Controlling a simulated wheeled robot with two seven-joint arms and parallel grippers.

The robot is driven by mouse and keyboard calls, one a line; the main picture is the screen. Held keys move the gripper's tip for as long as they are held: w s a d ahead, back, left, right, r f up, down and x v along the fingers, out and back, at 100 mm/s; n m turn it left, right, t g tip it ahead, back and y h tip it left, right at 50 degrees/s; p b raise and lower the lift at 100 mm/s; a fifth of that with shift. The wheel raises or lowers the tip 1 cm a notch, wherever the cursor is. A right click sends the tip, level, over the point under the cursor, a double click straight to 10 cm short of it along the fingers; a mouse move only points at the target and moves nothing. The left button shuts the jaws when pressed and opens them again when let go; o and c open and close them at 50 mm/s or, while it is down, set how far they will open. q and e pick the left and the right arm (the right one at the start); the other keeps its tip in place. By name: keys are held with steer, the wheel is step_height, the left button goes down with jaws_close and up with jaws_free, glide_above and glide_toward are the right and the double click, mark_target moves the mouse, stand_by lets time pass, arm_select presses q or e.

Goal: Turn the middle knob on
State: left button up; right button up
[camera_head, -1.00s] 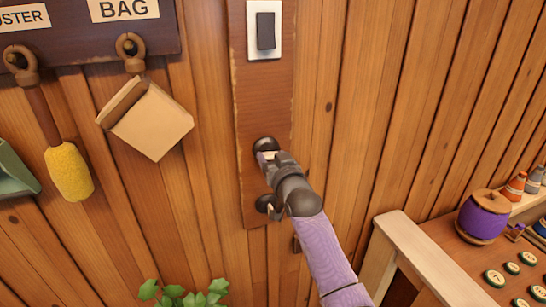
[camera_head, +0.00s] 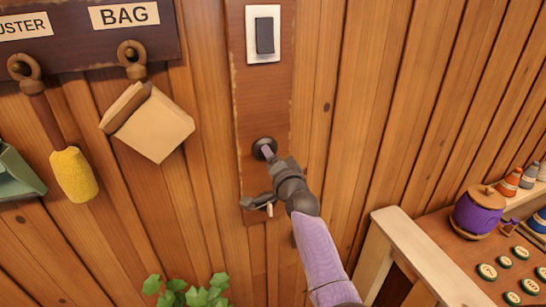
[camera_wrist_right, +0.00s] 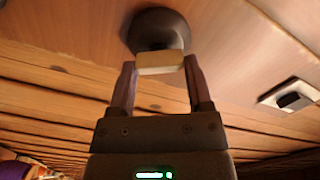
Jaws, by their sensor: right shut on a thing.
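The middle knob (camera_head: 263,143) has a dark round base on a tall brown board (camera_head: 262,100), below a wall switch (camera_head: 265,36). In the right wrist view its dark base (camera_wrist_right: 158,28) carries a pale bar (camera_wrist_right: 160,64). My right gripper (camera_head: 267,154) is at this knob, its arm coming from below right. In the wrist view the fingers (camera_wrist_right: 162,76) are shut on the pale bar, one on each side. A lower knob (camera_head: 269,210) shows only in part, as a pale piece by dark parts of my gripper. My left gripper is not in view.
A duster (camera_head: 72,174) and a bag (camera_head: 153,122) hang from a labelled rack (camera_head: 85,45) at left. A wooden desk (camera_head: 398,230) with a purple spool jar (camera_head: 480,212) stands at right. A plant (camera_head: 190,292) is below.

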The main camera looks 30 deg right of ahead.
steer(key=m, duration=0.6)
steer(key=shift+f+p, duration=0.15)
steer(key=shift+p, duration=0.15)
stand_by(0.3)
steer(key=o, duration=1.3)
steer(key=shift+s, duration=0.1)
steer(key=p+v, duration=0.1)
steer(key=v, duration=0.8)
steer(key=shift+s+a, duration=0.1)
steer(key=shift+s, duration=0.2)
steer(key=shift+m, duration=0.3)
